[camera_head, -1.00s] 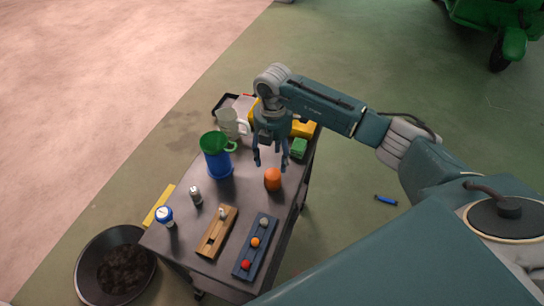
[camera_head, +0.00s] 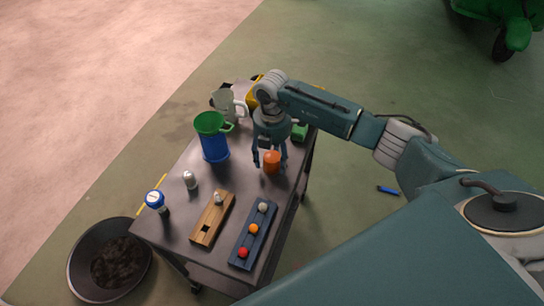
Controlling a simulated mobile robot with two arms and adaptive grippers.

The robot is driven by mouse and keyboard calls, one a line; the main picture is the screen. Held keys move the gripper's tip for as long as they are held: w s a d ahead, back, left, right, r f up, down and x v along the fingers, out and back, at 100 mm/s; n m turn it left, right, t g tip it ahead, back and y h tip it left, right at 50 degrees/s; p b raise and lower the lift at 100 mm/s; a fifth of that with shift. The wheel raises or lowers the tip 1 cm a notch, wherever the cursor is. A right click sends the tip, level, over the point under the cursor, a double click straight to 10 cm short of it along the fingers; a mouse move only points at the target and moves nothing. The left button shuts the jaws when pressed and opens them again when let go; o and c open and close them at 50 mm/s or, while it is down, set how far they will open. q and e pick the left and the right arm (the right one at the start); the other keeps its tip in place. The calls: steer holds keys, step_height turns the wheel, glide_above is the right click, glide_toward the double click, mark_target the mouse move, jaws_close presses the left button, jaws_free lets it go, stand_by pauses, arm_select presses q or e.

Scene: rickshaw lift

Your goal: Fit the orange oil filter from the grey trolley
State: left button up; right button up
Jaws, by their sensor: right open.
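The orange oil filter (camera_head: 271,163) stands upright on the grey trolley (camera_head: 205,264), near its right edge. My right gripper (camera_head: 269,163) hangs over it, pointing down, with its open fingers on either side of the filter's upper part. I cannot tell whether a finger touches it. My left gripper is not in view.
On the trolley are a blue container with a green funnel (camera_head: 211,140), a clear jug (camera_head: 223,103), a small metal can (camera_head: 190,180), a blue-capped bottle (camera_head: 156,201), a wooden tray (camera_head: 207,229) and a blue tray (camera_head: 245,253). A black basin (camera_head: 82,281) stands on the floor. A green vehicle (camera_head: 512,32) is far right.

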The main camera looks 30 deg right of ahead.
mark_target(272, 156)
steer(key=shift+c, duration=0.2)
steer(key=c, duration=1.1)
steer(key=shift+r+p, duration=2.8)
steer(key=shift+r, duration=0.75)
steer(key=shift+c, duration=0.2)
